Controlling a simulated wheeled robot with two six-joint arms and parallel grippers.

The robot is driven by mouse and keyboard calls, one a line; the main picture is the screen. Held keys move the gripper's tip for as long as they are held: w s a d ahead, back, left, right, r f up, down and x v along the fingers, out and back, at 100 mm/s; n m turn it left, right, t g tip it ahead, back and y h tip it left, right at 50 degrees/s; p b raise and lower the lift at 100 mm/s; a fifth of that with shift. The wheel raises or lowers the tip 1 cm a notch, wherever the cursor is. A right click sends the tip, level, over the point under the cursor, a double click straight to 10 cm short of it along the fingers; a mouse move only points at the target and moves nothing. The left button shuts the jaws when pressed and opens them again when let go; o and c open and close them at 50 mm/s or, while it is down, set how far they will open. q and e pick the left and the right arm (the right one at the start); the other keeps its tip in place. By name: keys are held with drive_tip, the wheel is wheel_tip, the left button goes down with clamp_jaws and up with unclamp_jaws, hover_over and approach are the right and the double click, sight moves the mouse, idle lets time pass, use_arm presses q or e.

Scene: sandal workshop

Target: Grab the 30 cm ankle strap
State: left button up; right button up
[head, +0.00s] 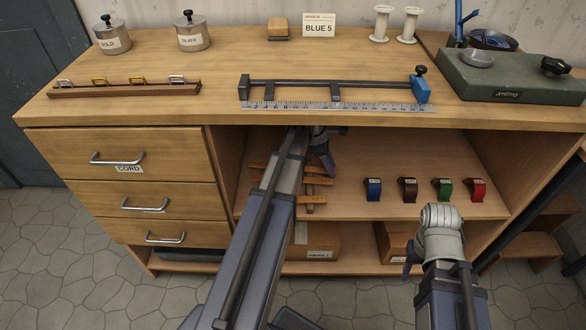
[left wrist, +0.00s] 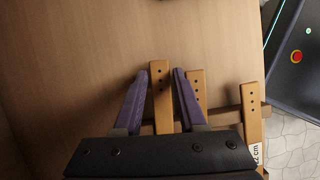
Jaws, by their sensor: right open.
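Tan ankle straps with punched holes lie on a small wooden rack on the open shelf. In the left wrist view, one strap (left wrist: 161,85) stands between the two purple fingers of my left gripper (left wrist: 160,74), with a gap on both sides. A second strap (left wrist: 195,90) is just right of the fingers, and a third (left wrist: 250,108) further right has a partly cut-off label ending in "2 cm". I cannot read which is 30 cm. In the head view my left gripper (head: 325,150) reaches into the shelf, partly hidden by my arm. My right gripper (head: 409,268) is low in front of the cabinet, mostly hidden.
Blue, brown, green and red rolls (head: 408,189) line the shelf to the right. The worktop edge (head: 380,118) overhangs my left arm. A ruler (head: 345,106) with a blue-ended bar lies on top. Drawers (head: 125,155) are shut at left. Boxes (head: 314,244) sit on the lower shelf.

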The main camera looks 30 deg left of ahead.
use_arm(q)
drive_tip(key=shift+c, duration=0.3)
clamp_jaws()
drive_tip(key=shift+r, duration=0.15)
